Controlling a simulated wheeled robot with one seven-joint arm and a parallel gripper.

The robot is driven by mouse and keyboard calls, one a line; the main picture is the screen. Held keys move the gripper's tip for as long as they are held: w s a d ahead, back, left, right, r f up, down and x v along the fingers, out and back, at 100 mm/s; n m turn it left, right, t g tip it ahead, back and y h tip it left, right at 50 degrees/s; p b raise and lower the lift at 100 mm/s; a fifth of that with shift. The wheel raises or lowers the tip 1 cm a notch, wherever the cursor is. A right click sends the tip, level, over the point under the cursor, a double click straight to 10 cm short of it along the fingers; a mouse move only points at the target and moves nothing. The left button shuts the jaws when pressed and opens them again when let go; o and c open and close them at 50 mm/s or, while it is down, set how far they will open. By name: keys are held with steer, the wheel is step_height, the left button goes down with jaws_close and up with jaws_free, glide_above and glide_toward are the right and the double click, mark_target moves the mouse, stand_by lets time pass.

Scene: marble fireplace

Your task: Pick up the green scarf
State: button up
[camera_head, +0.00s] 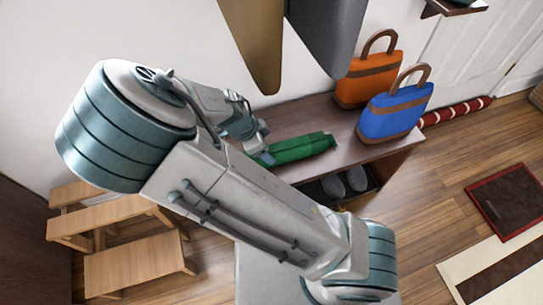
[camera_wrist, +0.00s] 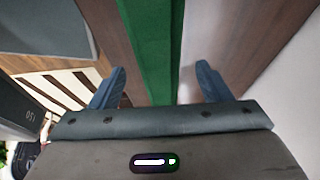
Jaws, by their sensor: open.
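The green scarf (camera_head: 300,147) lies folded lengthwise on the wooden bench (camera_head: 295,118), near its front edge. My gripper (camera_head: 258,146) is at the scarf's left end in the head view, partly hidden by my own arm. In the wrist view, my gripper (camera_wrist: 160,73) is open, with one blue finger on each side of the scarf (camera_wrist: 150,45). The scarf runs from the top edge down between the fingers. Gaps show between it and both fingers. Whether the fingers are down at its height is hard to tell.
An orange bag (camera_head: 368,80) and a blue bag (camera_head: 396,112) stand on the bench right of the scarf. Grey shoes (camera_head: 345,183) sit on the shelf below. A wooden step stool (camera_head: 135,265) stands at left.

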mark_target(276, 155)
steer(key=b+x, duration=0.1)
steer(key=x, duration=0.1)
steer(key=b+x, duration=0.1)
steer(key=x, duration=0.2)
steer(key=b+x, duration=0.2)
steer(key=shift+d+f, duration=0.1)
steer(key=shift+d, duration=0.35)
steer(key=c, duration=1.1)
steer(key=shift+c, duration=0.2)
